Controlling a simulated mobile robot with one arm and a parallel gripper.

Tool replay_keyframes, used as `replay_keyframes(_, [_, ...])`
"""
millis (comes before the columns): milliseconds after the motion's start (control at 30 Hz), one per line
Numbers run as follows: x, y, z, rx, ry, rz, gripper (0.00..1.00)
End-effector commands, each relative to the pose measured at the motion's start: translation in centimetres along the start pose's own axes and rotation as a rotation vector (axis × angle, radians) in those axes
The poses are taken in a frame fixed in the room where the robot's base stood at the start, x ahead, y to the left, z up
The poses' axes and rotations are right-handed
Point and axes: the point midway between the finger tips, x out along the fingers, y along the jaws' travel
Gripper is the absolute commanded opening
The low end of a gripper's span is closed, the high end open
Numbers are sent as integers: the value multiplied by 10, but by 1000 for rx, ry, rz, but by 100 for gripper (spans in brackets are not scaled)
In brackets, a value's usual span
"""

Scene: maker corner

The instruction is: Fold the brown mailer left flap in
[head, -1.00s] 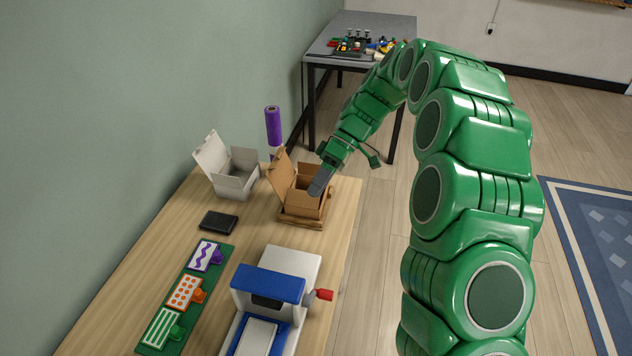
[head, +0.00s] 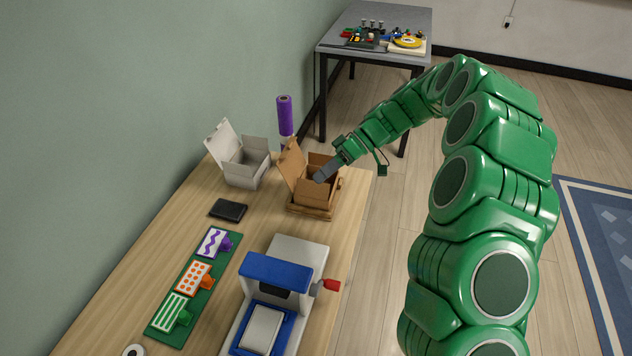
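The brown mailer (head: 311,211) is an open cardboard box near the far right edge of the wooden table. Its tall lid (head: 291,168) stands up on the left side, and brown inner panels show in its opening. My gripper (head: 321,178) reaches in from the upper right. Its grey fingertips are at the mailer's opening, close to or against an inner panel. I cannot tell whether they touch it, which panel is the left flap, or whether the fingers are open.
A white open box (head: 243,172) stands left of the mailer, with a purple roll (head: 285,115) behind. A black flat item (head: 228,210), a green tray of stamps (head: 204,294) and a blue-and-white press (head: 276,283) are nearer. Bare table lies between the press and the mailer.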

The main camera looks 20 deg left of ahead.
Motion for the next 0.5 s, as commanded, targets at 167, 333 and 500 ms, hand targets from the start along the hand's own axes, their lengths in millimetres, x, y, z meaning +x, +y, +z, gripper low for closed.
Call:
replay_keyframes(167, [-6,49,0,-49,245,41,28])
replay_keyframes(333, [-14,92,15,-57,403,116,28])
replay_keyframes(500, [-19,112,26,-56,474,162,28])
